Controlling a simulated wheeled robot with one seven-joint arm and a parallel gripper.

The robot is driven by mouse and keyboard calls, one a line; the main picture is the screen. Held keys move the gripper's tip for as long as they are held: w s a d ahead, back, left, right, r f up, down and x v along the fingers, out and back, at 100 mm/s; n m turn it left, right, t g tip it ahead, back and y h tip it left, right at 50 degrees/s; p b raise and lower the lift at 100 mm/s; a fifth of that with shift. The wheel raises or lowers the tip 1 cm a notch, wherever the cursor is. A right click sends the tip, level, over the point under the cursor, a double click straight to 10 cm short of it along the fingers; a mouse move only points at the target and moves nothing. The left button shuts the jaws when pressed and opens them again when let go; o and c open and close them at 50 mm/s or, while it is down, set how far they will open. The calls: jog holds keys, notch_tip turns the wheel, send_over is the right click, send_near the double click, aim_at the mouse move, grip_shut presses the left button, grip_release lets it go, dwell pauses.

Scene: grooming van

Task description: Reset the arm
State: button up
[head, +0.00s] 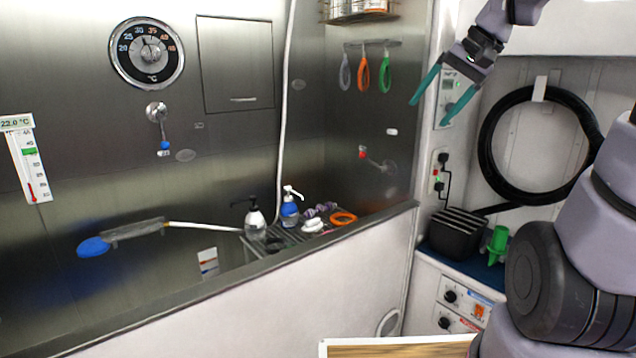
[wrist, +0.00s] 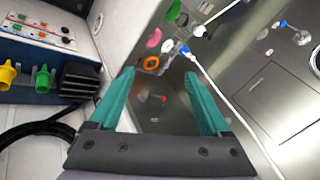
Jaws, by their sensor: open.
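My gripper (head: 441,98) is raised at the upper right of the head view, in front of the wall to the right of the steel tub. Its two teal fingers are spread apart, with nothing between them. In the wrist view my gripper (wrist: 160,95) also shows open and empty, with the steel tub wall and its fittings beyond the fingers. My arm reaches up along the right side of the head view, and part of it is out of frame.
A black coiled hose (head: 487,150) hangs on the right wall. A black slatted box (head: 457,233) and a green nozzle (head: 497,243) stand on the counter below. The tub's front rim (head: 250,270) crosses the view. Bottles, including a blue one (head: 289,211), stand on a rack.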

jog(key=s+d+f+t+h, duration=0.1)
jog(key=s+t+h, duration=0.1)
jog(key=s, duration=1)
jog(key=shift+h, duration=0.3)
